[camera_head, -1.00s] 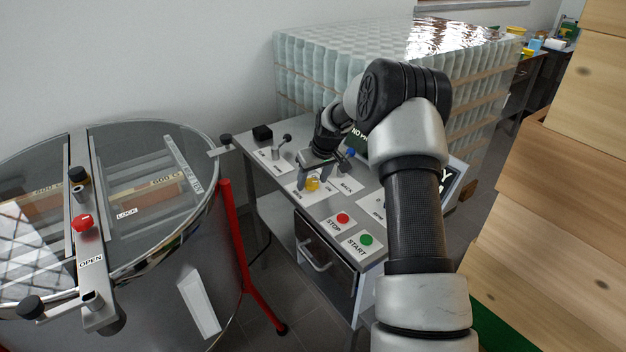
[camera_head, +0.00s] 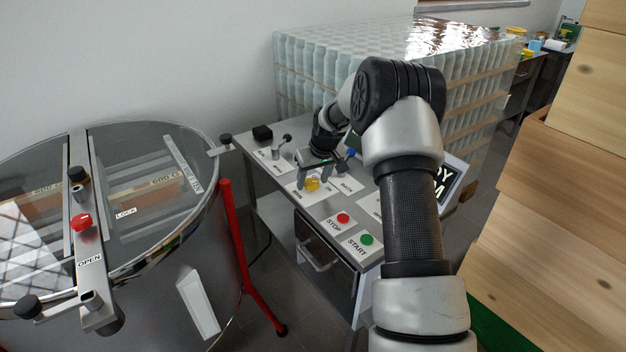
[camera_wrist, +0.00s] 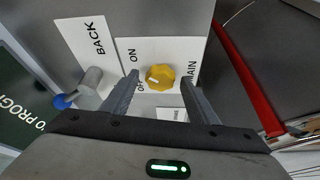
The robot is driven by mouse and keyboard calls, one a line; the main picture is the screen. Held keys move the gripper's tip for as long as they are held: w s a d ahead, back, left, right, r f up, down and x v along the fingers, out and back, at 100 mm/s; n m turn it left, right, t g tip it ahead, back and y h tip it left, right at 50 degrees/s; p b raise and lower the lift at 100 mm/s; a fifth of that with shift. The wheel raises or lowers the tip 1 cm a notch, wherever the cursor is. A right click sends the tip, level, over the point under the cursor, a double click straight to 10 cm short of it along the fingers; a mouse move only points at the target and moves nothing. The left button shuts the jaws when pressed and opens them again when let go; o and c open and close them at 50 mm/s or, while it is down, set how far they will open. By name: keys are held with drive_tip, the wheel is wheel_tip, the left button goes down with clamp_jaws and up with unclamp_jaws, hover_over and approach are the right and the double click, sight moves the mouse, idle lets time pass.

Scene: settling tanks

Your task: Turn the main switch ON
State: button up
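The main switch is a yellow knob (camera_wrist: 160,77) on a white plate lettered ON, OFF and MAIN. In the wrist view its pale pointer mark lies nearer the OFF lettering than ON, though the exact setting is hard to read. The knob also shows in the head view (camera_head: 312,184). My gripper (camera_wrist: 158,88) is open, with one finger on each side of the knob. A gap shows between the knob and each finger. In the head view my gripper (camera_head: 318,172) is low over the panel and partly hides the plate.
A blue-tipped lever (camera_wrist: 88,86) by the BACK label stands left of my gripper. The red STOP button (camera_head: 343,218) and green START button (camera_head: 366,240) sit at the panel's front. A steel drum (camera_head: 190,250) stands left, wooden boxes (camera_head: 560,190) right.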

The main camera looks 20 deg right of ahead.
drive_tip(key=a+v, duration=0.1)
drive_tip(key=v, duration=1.6)
drive_tip(key=shift+d+r+p, duration=0.25)
drive_tip(key=shift+d+p, duration=0.15)
drive_tip(key=shift+d, duration=0.1)
